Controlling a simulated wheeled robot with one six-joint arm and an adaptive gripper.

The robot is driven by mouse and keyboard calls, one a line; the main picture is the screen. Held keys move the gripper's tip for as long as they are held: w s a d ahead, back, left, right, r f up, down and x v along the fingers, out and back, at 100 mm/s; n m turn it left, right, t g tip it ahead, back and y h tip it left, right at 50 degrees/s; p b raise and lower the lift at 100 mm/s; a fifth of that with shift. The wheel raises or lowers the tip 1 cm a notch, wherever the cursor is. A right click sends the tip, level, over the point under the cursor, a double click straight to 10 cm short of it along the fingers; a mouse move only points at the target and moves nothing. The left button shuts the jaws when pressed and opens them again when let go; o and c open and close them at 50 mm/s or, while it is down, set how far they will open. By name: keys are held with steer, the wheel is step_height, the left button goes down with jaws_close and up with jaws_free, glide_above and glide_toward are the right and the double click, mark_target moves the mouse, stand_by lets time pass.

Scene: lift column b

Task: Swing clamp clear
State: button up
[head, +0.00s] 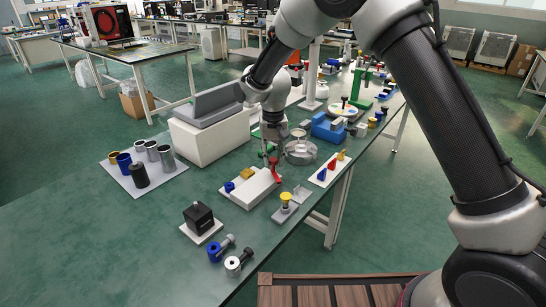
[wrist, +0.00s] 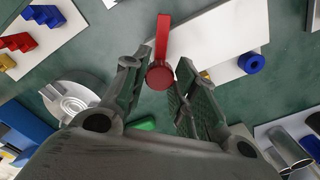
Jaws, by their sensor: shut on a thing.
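The clamp is a red arm (head: 275,173) with a round red knob (wrist: 160,76) at one end. In the head view it stands at the right end of a white block (head: 250,190). The white block also shows in the wrist view (wrist: 222,38), with the red arm reaching towards its left end. My gripper (head: 270,150) is over the clamp end of the block. In the wrist view my gripper (wrist: 161,72) has its fingers on either side of the red knob, shut on it. The clamp's pivot is hard to make out.
A round clear dish (head: 300,152) stands close right of my gripper. A white board with coloured pieces (head: 329,170) lies right of the block. A grey box on a white stand (head: 211,125) is behind left. A tray of cylinders (head: 143,170) lies left. Bare bench is at front left.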

mark_target(274, 159)
steer(key=n, duration=0.6)
steer(key=shift+n, duration=0.4)
stand_by(0.3)
steer(key=o, duration=1)
steer(key=shift+r, duration=0.1)
step_height(274, 159, up, 12)
steer(key=shift+f, duration=0.1)
